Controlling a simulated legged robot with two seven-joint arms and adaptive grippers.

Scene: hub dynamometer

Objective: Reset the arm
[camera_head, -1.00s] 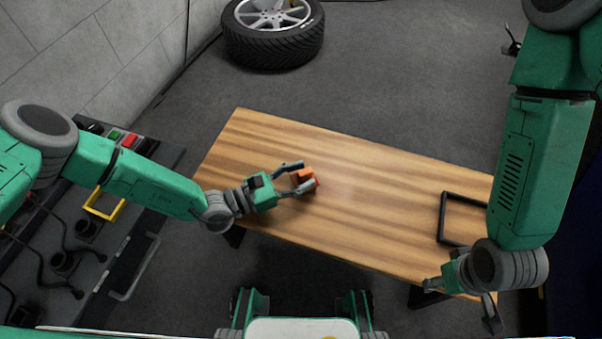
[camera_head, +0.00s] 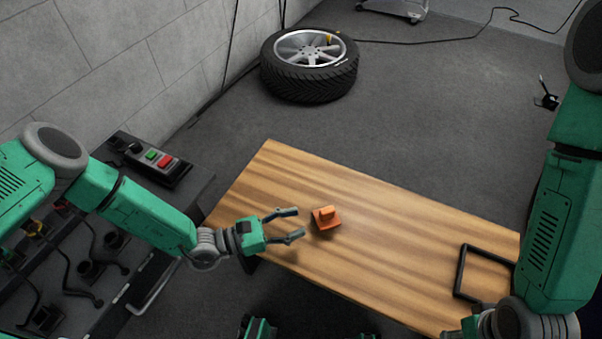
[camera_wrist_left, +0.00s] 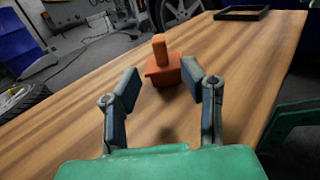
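My left gripper (camera_head: 290,226) is open and empty above the left part of the wooden table (camera_head: 400,235). An orange block with a raised grip (camera_head: 325,220) stands on the table just beyond its fingertips, apart from them. In the left wrist view the orange block (camera_wrist_left: 162,66) stands upright ahead of the two spread fingers (camera_wrist_left: 165,88). My right arm comes down at the right edge of the head view, and its fingers are hidden or cut off at the bottom.
A black frame (camera_head: 482,272) lies on the table's right end. A control box with green and red buttons (camera_head: 150,160) sits on a dark bench at left. A tyre (camera_head: 310,65) lies on the floor behind. The table's middle is clear.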

